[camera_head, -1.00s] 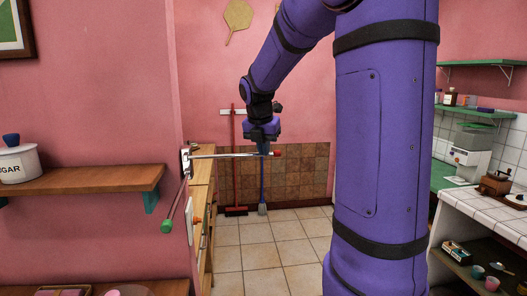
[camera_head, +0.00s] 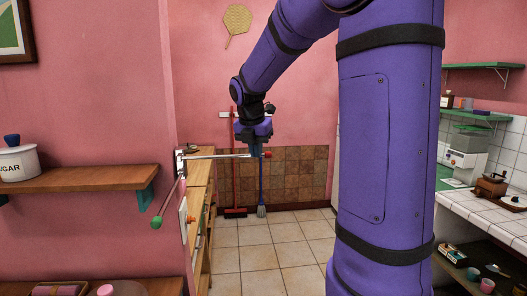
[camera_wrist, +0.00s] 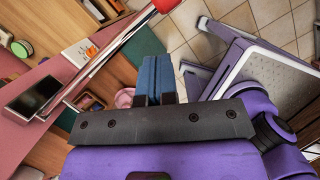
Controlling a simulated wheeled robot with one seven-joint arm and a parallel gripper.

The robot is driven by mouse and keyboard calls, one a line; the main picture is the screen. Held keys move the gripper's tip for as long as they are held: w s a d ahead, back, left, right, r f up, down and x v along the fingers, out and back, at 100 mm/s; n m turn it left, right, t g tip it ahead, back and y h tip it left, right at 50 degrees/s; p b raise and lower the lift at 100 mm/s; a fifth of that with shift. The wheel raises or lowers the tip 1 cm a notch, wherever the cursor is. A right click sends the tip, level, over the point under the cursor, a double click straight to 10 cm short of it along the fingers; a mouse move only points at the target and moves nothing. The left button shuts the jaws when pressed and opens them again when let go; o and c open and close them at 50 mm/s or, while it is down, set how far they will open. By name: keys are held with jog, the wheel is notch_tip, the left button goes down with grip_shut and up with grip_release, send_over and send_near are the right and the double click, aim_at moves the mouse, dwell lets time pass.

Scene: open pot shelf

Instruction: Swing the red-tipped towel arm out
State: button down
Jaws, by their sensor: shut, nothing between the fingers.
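The red-tipped towel arm (camera_head: 218,157) is a thin metal rod on a wall bracket (camera_head: 180,163) at the pink wall's edge. It sticks out to the right, ending in a red tip (camera_head: 267,154). In the wrist view the rod (camera_wrist: 100,62) runs diagonally up to the red tip (camera_wrist: 164,4). A second rod with a green tip (camera_head: 157,222) hangs out from the same bracket towards me. My gripper (camera_head: 255,153) is shut and empty, pointing down beside the rod's outer end, just left of the red tip. Its blue fingers (camera_wrist: 155,75) look very close to the rod; I cannot tell whether they touch.
A wooden shelf (camera_head: 80,184) with a sugar pot (camera_head: 18,163) is at left. A wooden counter (camera_head: 199,178) stands behind the bracket. A red broom (camera_head: 234,185) and blue broom (camera_head: 261,190) lean at the back wall. Tiled floor (camera_head: 275,240) is free in the middle.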

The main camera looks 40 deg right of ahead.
jog(key=s+v, duration=0.1)
jog(key=v, duration=0.9)
jog(key=shift+s+d, duration=0.2)
jog(key=shift+d, duration=0.15)
jog(key=s+a+f+m+t+y, duration=0.1)
jog(key=s+a+f+m, duration=0.3)
jog(key=s+a+m, duration=0.5)
jog(key=s+a+f+m+t+y, duration=0.2)
jog(key=s+a+f+m, duration=0.3)
jog(key=s+a+m, duration=0.4)
jog(key=s+m, duration=0.2)
jog(key=m, duration=0.3)
jog(key=shift+s+a+t, duration=0.15)
jog(key=shift+s+t, duration=0.15)
jog(key=shift+t, duration=0.1)
jog(key=shift+r, duration=0.1)
